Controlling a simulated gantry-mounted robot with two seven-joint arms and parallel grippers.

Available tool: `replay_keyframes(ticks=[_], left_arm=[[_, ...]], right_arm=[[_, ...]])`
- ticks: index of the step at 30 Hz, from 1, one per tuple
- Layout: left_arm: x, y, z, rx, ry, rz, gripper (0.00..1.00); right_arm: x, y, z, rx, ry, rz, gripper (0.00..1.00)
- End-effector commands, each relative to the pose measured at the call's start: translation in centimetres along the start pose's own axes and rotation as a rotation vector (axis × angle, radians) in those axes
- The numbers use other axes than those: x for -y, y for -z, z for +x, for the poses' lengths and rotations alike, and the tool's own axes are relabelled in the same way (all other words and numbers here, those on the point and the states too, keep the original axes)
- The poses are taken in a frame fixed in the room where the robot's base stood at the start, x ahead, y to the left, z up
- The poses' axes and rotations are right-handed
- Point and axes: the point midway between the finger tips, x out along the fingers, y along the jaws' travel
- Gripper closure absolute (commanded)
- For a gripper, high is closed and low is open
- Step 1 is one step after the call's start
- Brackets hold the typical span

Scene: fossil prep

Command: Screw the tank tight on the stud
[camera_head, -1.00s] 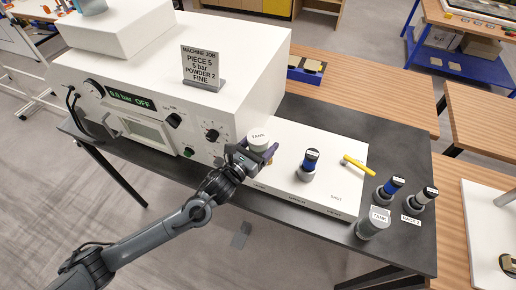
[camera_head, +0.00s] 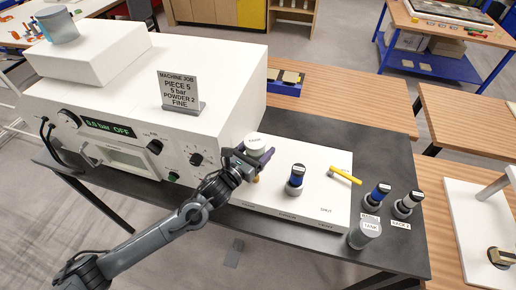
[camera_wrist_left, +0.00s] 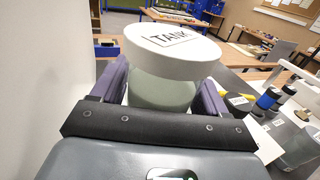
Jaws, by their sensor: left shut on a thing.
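The tank (camera_head: 255,142) is a short jar with a white lid. It stands upright at the left end of the white board, beside the machine. My left gripper (camera_head: 252,158) is shut on it; in the left wrist view the purple fingers (camera_wrist_left: 205,100) lie on both sides of its grey-green body, below the lid (camera_wrist_left: 172,48) marked TANK. The stud is not seen; the spot under the tank is hidden by the tank and gripper. My right gripper is not in view.
The white machine (camera_head: 150,90) stands close at left, its display reading OFF. On the white board (camera_head: 270,215) are a blue-banded bottle (camera_head: 295,180) and a yellow tool (camera_head: 345,175). Another tank (camera_head: 364,233) and two bottles (camera_head: 375,196) (camera_head: 407,204) stand on the dark table (camera_head: 390,150).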

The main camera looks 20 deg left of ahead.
Motion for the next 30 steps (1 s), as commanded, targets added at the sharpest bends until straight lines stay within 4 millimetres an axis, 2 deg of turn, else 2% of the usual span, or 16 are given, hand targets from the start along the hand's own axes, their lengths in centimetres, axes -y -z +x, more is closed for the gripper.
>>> replay_keyframes(ticks=[18, 30], left_arm=[[0.0, 5.2, 0.0, 0.002, 0.0, 0.0, 0.88], [0.0, 5.7, 0.0, 0.003, 0.0, 0.0, 0.88]], right_arm=[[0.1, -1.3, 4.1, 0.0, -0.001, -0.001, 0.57], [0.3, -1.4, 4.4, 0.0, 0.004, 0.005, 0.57]])
